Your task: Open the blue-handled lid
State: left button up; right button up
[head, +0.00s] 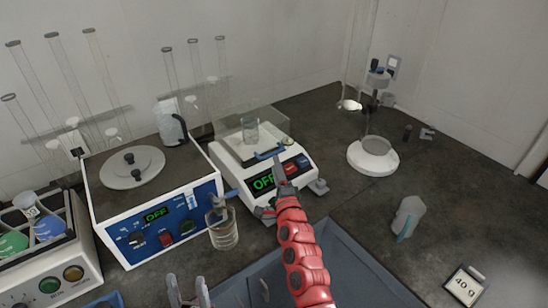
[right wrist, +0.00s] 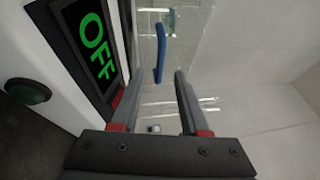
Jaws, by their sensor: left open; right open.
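The white balance (head: 262,178) has a clear box on top with a transparent lid (head: 236,120). The lid's blue handle (head: 269,153) sits at its front edge, and the lid looks closed. A glass beaker (head: 250,130) stands inside the box. My right gripper (head: 279,168) is at the balance front, just before the handle. In the right wrist view, the open, empty fingers (right wrist: 159,76) point at the blue handle (right wrist: 160,52), which lies beyond the tips; I see no contact. My left gripper (head: 188,292) is open and empty at the bottom edge.
A blue-fronted device (head: 155,225) stands left of the balance. A beaker of liquid (head: 222,228) stands before it.

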jog(key=shift+x, duration=1.85)
jog(key=shift+c, duration=0.2)
grip_shut()
